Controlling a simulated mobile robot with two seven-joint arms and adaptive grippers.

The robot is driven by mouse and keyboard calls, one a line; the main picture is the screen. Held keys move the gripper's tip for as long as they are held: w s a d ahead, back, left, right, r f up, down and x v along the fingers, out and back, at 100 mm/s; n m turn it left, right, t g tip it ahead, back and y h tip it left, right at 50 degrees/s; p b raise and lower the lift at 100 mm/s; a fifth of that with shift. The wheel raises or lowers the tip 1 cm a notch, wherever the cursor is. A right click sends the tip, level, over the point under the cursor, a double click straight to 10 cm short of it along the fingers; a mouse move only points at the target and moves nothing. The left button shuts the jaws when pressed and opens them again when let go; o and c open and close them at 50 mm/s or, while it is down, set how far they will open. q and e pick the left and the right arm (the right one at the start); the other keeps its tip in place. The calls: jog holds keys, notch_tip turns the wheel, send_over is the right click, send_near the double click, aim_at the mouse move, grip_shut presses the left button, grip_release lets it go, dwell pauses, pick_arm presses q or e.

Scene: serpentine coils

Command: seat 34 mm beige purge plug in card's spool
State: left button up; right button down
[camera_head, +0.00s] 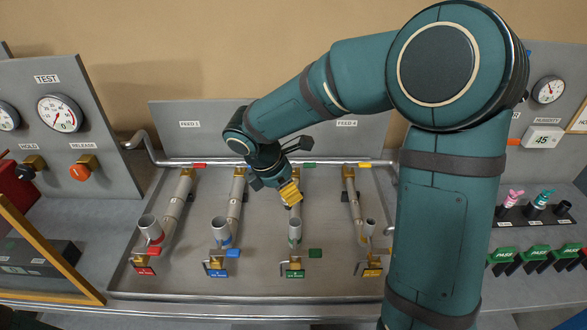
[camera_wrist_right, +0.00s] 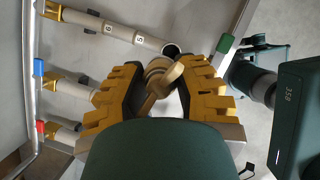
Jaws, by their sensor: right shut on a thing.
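My right gripper (camera_head: 290,193) is above the green-banded spool (camera_head: 295,232) in the head view. In the right wrist view this gripper (camera_wrist_right: 166,70) is shut on the beige purge plug (camera_wrist_right: 160,72), a stepped round piece with a stem between the yellow finger pads. The plug looks tilted and apart from the dark open mouth of a grey spool (camera_wrist_right: 150,40) marked 5 and 6. In the head view the gripper hides the plug. Red (camera_head: 150,228), blue (camera_head: 221,232) and yellow (camera_head: 369,230) banded spools stand beside the green one. No card can be read. My left gripper is out of view.
A low-rimmed grey tray (camera_head: 240,296) surrounds the spools. A rail (camera_head: 330,163) runs behind them. A gauge panel (camera_head: 60,115) is on the left, and a rack of small fittings (camera_head: 535,212) is on the right.

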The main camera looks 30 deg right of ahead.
jog(key=n, duration=0.1)
jog(key=s+d+r+n+t, duration=0.1)
jog(key=n, duration=0.1)
jog(key=shift+s+n, duration=0.25)
jog(key=shift+n, duration=0.05)
notch_tip(320, 180, down, 4)
jog(key=b, duration=0.3)
jog(key=shift+b, duration=0.3)
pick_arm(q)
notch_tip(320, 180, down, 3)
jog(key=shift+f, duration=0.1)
pick_arm(e)
jog(key=shift+f, duration=0.1)
jog(key=shift+f, duration=0.25)
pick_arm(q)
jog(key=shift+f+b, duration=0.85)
pick_arm(e)
jog(key=shift+f, duration=1.1)
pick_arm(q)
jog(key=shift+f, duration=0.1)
pick_arm(e)
jog(key=shift+f, duration=0.15)
pick_arm(q)
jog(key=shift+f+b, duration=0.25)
jog(key=shift+b, duration=0.1)
pick_arm(e)
jog(key=shift+f, duration=0.35)
